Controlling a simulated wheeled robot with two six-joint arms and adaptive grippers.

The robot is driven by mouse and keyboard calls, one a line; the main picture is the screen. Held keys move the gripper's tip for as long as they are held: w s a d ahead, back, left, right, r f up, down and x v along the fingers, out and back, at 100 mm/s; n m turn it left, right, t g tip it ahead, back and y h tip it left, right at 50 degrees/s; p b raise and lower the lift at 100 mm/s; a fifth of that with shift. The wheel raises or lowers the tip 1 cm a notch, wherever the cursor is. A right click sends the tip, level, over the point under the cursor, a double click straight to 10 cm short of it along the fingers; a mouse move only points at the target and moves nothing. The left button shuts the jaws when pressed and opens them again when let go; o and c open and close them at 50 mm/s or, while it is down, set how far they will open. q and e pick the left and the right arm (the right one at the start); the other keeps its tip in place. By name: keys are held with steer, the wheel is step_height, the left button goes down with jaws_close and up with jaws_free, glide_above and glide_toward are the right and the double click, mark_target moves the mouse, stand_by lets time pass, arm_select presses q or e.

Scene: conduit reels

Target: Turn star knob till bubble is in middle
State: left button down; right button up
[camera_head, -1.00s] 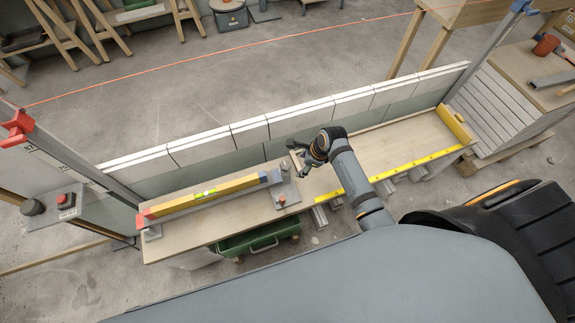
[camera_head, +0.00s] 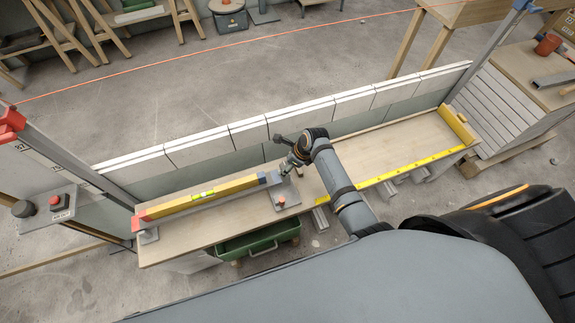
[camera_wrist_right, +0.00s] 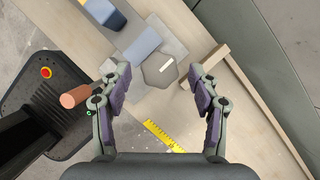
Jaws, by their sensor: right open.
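A yellow spirit level (camera_head: 225,187) lies along a grey bar on the bench; its bright green vial (camera_head: 203,193) shows, but the bubble's exact place is too small to tell. My right gripper (camera_head: 286,173) is at the level's right end, over a grey plate. In the right wrist view my right gripper (camera_wrist_right: 160,90) is open and empty. A grey many-sided knob (camera_wrist_right: 160,71) with a white mark, seemingly the star knob, lies between and just beyond the fingertips, apparently untouched. In the head view the gripper hides it. My left gripper is not in view.
A row of pale blocks (camera_head: 250,133) runs behind the bench. A yellow measuring strip (camera_head: 400,172) lies along the front edge at right. A green bin (camera_head: 230,248) is below the bench.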

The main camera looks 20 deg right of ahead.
steer(key=shift+f, duration=0.1)
steer(key=c, duration=1.2)
